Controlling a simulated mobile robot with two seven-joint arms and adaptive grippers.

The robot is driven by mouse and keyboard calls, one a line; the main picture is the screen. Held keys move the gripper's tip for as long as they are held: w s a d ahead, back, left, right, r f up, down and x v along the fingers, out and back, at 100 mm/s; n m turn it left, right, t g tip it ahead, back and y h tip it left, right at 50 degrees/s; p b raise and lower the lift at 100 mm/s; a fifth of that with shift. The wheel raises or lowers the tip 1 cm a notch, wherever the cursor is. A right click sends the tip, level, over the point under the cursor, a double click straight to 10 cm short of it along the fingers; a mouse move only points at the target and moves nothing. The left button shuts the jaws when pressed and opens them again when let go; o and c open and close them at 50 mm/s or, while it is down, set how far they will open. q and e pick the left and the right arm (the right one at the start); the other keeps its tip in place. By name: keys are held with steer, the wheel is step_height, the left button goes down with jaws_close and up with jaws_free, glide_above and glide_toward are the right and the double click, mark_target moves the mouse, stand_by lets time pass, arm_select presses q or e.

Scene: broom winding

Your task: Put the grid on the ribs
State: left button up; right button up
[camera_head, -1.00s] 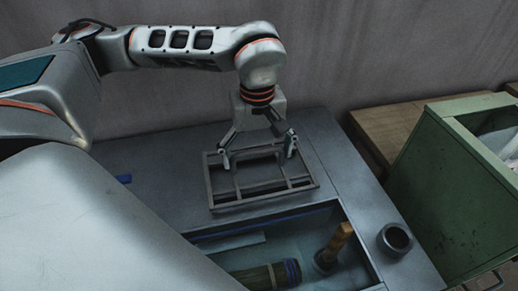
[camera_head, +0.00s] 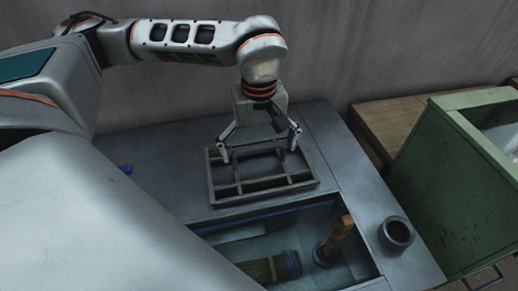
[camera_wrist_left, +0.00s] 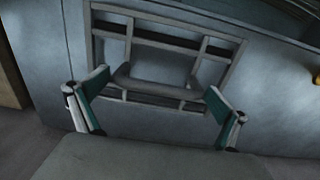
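The grid (camera_head: 212,182), a dark rectangular frame with crossbars, lies on the grey bench top behind the sunken basin. It also shows in the left wrist view (camera_wrist_left: 237,62), with a raised grey handle (camera_wrist_left: 155,84) near its closer side. My left gripper (camera_head: 259,146) is above the grid's far part, pointing down. Its two fingers are spread wide, and in the left wrist view (camera_wrist_left: 155,97) the handle lies between them with gaps at both sides. I cannot clearly make out the ribs; blue edging (camera_head: 262,218) runs along the basin's back wall. My right gripper is out of view.
The basin (camera_head: 310,222) holds a dark green bundle (camera_head: 268,268) and an upright wooden-handled tool (camera_head: 338,236). A grey cup (camera_head: 396,234) stands on the bench's right edge. A green bin (camera_head: 440,170) and wooden table (camera_head: 385,128) stand at right.

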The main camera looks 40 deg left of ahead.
arm_select(q)
steer(key=shift+r, duration=0.2)
step_height(320, 180, up, 19)
steer(key=p, duration=0.6)
steer(key=shift+f+p, duration=0.2)
steer(key=shift+p, duration=0.2)
steer(key=shift+s, duration=0.1)
stand_by(0.4)
